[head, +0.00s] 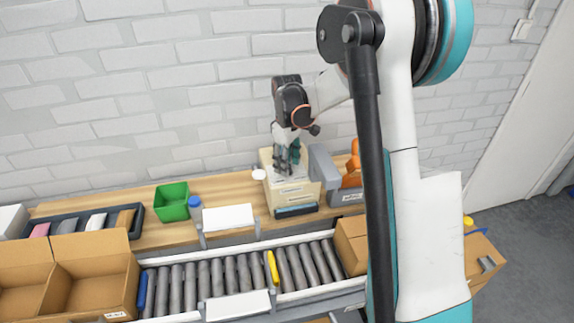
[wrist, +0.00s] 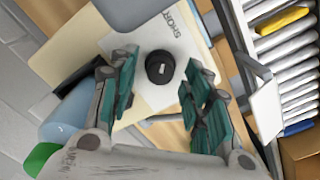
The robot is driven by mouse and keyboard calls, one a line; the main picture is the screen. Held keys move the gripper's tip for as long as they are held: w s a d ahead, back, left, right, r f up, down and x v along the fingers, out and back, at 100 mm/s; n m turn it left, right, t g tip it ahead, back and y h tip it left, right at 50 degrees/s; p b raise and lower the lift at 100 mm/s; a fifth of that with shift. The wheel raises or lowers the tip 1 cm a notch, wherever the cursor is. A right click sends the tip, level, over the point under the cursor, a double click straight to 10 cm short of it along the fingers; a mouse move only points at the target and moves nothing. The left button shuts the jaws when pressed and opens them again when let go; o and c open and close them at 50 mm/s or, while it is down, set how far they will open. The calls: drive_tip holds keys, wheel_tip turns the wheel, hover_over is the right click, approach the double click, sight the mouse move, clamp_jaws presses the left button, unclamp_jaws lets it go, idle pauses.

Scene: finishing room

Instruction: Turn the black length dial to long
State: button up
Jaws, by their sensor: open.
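The black length dial (wrist: 160,67) shows in the wrist view as a round knob with a small white mark, on a pale panel (wrist: 150,98). The word SHORT is printed on the panel above and right of it; a long label is not readable. My gripper (wrist: 158,70) is open, its teal-padded fingers on the left and right of the dial with gaps, apparently not touching it. In the head view my gripper (head: 287,160) points down over the cream machine (head: 293,192). There the dial is hidden.
A grey upright part (head: 322,165) and an orange device (head: 353,168) stand right of the machine. A green bin (head: 172,202) and a blue-capped container (head: 195,208) stand left. A roller conveyor (head: 215,275) with a yellow item (head: 273,268) runs in front.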

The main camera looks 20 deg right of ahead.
drive_tip(key=shift+f, duration=0.25)
clamp_jaws()
